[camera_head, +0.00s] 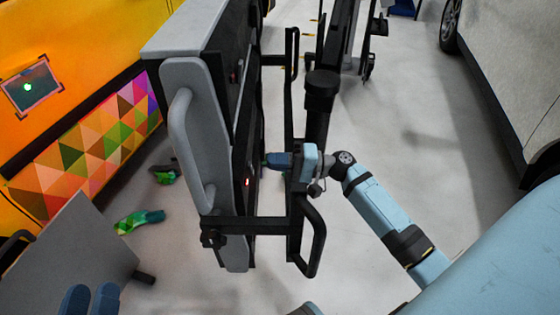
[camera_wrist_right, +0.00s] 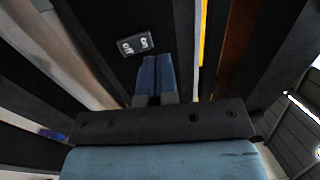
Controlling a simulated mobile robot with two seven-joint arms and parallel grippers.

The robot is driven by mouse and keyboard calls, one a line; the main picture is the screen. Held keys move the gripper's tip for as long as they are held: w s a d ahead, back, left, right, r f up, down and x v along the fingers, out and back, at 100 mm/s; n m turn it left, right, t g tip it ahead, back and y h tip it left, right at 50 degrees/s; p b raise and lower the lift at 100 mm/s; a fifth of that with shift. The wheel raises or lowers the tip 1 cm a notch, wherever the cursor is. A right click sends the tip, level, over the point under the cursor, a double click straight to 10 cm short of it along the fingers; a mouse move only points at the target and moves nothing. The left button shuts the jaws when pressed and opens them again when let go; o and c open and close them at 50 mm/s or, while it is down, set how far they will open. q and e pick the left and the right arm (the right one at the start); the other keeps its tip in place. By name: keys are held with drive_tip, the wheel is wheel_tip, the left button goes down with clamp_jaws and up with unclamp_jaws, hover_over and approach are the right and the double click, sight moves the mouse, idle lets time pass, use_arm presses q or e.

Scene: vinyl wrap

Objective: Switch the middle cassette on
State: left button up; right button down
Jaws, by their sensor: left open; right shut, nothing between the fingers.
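A tall grey-framed unit (camera_head: 185,140) with black panels stands left of centre in the head view. A small red light (camera_head: 248,182) shows on its dark side, close to my right gripper, and another red light (camera_head: 233,77) is higher up. I cannot tell which cassette is the middle one. My right gripper (camera_head: 266,160) is shut and empty, its tips pointing at that dark side. In the right wrist view, a small on/off switch (camera_wrist_right: 134,46) lies just beyond and left of the blue fingertips (camera_wrist_right: 157,60); contact cannot be told. My left gripper (camera_head: 90,300) is open at the bottom left.
A grey panel (camera_head: 70,255) stands at lower left, before a yellow vehicle with a patterned wrap (camera_head: 90,140). A light car (camera_head: 505,70) stands at right. Open floor (camera_head: 420,130) lies between.

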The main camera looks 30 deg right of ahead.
use_arm(q)
drive_tip(key=r, duration=0.1)
drive_tip(key=r+p, duration=0.1)
drive_tip(key=t+p, duration=0.1)
drive_tip(key=shift+s+r, duration=0.25)
drive_tip(key=shift+r, duration=0.15)
use_arm(e)
drive_tip(key=s+d+r, duration=0.1)
drive_tip(key=s+d, duration=0.4)
drive_tip(key=d, duration=0.3)
drive_tip(key=shift+s+d+r, duration=0.3)
drive_tip(key=shift+s+r, duration=0.05)
use_arm(q)
drive_tip(key=shift+r, duration=0.1)
drive_tip(key=shift+s, duration=0.15)
